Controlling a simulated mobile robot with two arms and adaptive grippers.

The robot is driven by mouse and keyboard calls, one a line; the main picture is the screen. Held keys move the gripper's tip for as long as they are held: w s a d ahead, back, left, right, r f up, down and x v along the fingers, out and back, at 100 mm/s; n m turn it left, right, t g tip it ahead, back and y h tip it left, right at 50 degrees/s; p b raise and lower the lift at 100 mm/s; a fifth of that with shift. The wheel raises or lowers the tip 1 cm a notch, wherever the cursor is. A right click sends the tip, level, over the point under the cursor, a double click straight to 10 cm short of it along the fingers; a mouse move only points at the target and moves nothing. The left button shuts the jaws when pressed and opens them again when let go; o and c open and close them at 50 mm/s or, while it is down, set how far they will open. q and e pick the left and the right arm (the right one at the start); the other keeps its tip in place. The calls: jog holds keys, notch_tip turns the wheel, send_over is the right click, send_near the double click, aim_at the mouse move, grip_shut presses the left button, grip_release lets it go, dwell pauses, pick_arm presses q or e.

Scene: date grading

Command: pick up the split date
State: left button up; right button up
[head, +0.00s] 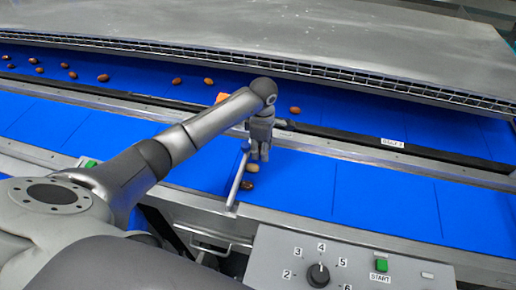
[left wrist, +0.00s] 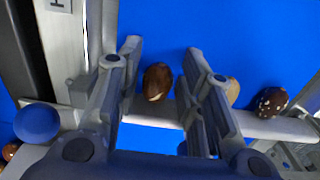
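My left gripper (head: 262,156) points down over the near blue belt in the head view. In the left wrist view its two fingers (left wrist: 161,55) stand apart, with a brown date (left wrist: 157,82) between them. This date has a pale streak on its lower part, which looks like the split; a gap shows on both sides. A tan date (left wrist: 232,92) is partly hidden behind the right finger. A dark date with white specks (left wrist: 271,102) lies further right. In the head view the tan date (head: 252,168) and a dark date (head: 247,185) show below the gripper. My right gripper is not in view.
A metal bar (head: 236,181) crosses the near belt (head: 375,198) beside the dates. Several dates lie on the far belt (head: 345,116). An orange object (head: 221,97) is partly behind my arm. A control panel (head: 345,262) stands in front. The near belt's right part is clear.

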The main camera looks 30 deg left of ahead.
pick_arm(q)
jog(key=c, duration=0.4)
jog(key=shift+r, duration=0.1)
